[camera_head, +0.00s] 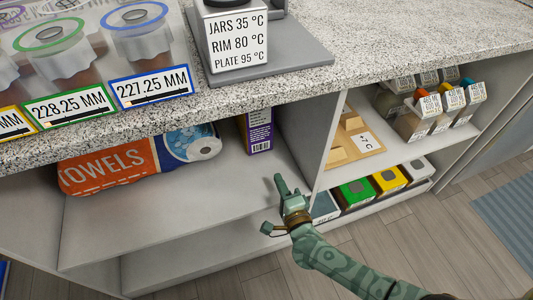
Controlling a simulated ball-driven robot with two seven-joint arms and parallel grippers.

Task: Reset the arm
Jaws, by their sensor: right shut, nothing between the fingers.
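My right arm comes in from the bottom right, green with a darker pattern. My right gripper (281,187) is shut and empty. It shows in front of the open lower shelf (190,212) and touches nothing that I can make out. My left gripper is not in view.
Labelled jars (62,75) and a grey device (236,38) are on top. Cartons (440,103) and coloured boxes (356,192) fill the right bay.

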